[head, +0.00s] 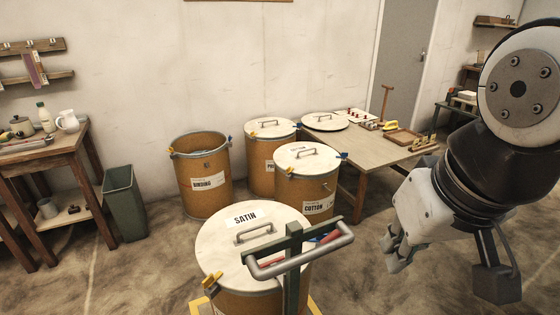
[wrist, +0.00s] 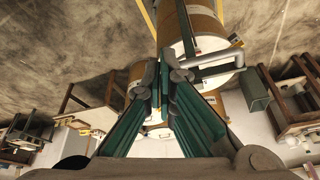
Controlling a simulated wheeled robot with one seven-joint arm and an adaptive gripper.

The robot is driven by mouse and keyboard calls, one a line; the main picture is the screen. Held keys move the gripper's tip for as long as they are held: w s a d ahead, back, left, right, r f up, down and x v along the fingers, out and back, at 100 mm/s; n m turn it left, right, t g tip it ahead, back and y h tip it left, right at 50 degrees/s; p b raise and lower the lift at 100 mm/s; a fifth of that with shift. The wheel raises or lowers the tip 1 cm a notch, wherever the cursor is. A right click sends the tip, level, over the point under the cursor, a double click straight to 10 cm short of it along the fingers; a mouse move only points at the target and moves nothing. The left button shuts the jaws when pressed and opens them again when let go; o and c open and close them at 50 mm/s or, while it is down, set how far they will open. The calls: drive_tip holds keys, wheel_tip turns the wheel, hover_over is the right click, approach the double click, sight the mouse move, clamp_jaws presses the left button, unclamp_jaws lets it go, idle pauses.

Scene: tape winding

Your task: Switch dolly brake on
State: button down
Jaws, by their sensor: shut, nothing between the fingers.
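The dolly shows as a yellow frame (head: 313,306) under the fibre drum marked SATIN (head: 222,255), with a green post (head: 293,250) and a grey tube handle (head: 300,262) at its near side. The dolly's wheels are hidden.
Drums marked BINDING (head: 208,182) and COTTON (head: 306,185), and another drum (head: 264,150), stand behind. A worktable (head: 362,146) stands at back right. A green bin (head: 124,205) and wooden bench (head: 60,150) are left. Floor between bin and dolly is clear.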

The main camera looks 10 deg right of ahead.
wheel_tip(320, 180, up, 8)
drive_tip(key=w+m+p, duration=0.1)
drive_tip(key=w+p, duration=0.1)
drive_tip(key=p, duration=0.3)
drive_tip(key=w+m+g+p, duration=0.1)
drive_tip(key=w+m, duration=0.2)
drive_tip(key=w, duration=0.3)
drive_tip(key=w+a+f+m+g+h, duration=0.2)
drive_tip(key=w+f+m, duration=0.3)
drive_tip(key=w+f, duration=0.2)
drive_tip(key=w+a+f+m+g+h, duration=0.2)
drive_tip(key=w+f+m, duration=0.3)
drive_tip(key=w, duration=0.6)
wheel_tip(320, 180, down, 3)
drive_tip(key=shift+w+a+r+h, duration=0.15)
drive_tip(key=shift+a+h, duration=0.55)
drive_tip(key=shift+a, duration=0.15)
drive_tip(key=x, duration=1.4)
drive_tip(key=shift+a+p, duration=0.1)
drive_tip(key=shift+p, duration=0.3)
